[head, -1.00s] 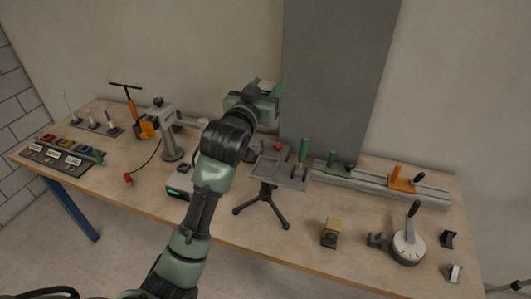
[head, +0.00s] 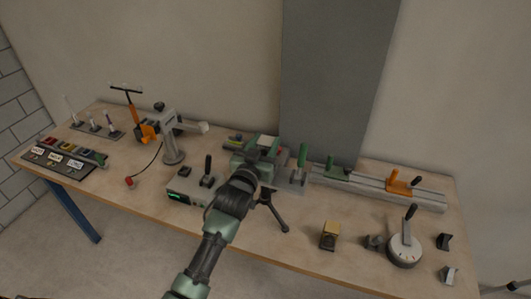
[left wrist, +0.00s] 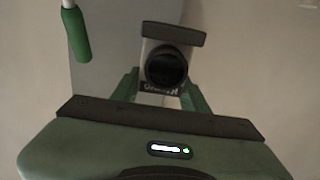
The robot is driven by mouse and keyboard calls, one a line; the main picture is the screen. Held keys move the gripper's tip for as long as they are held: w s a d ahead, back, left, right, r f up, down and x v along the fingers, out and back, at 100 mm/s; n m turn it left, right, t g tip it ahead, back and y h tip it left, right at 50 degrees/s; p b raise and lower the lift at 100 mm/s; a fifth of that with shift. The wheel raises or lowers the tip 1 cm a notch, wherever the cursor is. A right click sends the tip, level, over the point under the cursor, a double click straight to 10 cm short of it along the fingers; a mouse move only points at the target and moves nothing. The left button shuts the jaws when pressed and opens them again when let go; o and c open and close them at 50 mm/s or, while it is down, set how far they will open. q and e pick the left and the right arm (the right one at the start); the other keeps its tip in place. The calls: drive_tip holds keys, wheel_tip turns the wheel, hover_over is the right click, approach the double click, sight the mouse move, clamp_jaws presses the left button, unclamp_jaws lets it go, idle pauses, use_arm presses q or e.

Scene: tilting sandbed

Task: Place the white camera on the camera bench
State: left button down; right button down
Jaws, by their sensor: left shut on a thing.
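The white camera (left wrist: 149,48) shows in the left wrist view, with its round black lens facing the view. The green fingers of my left gripper stand on both sides of it, shut on it. In the head view my left gripper (head: 258,152) is over the tripod stand, and its own body and arm mostly hide the camera. The stand's small grey platform (head: 297,184), perhaps the camera bench, shows only at its right side. I cannot tell whether the camera touches it. My right gripper is not in view.
A grey rail (head: 372,187) with green and orange clamps runs along the back right. A grey box (head: 187,191) with a lever is to the left. A round dial (head: 404,250) stands at the right front.

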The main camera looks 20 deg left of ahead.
sight(266, 151)
use_arm(q)
wheel_tip(266, 151, down, 3)
drive_tip(key=shift+f+p, duration=0.1)
drive_tip(key=shift+p, duration=0.25)
drive_tip(key=shift+f, duration=0.55)
drive_tip(key=shift+f, duration=0.2)
drive_tip(key=c, duration=0.7)
unclamp_jaws()
drive_tip(key=shift+f, duration=0.1)
drive_tip(key=shift+c, duration=0.2)
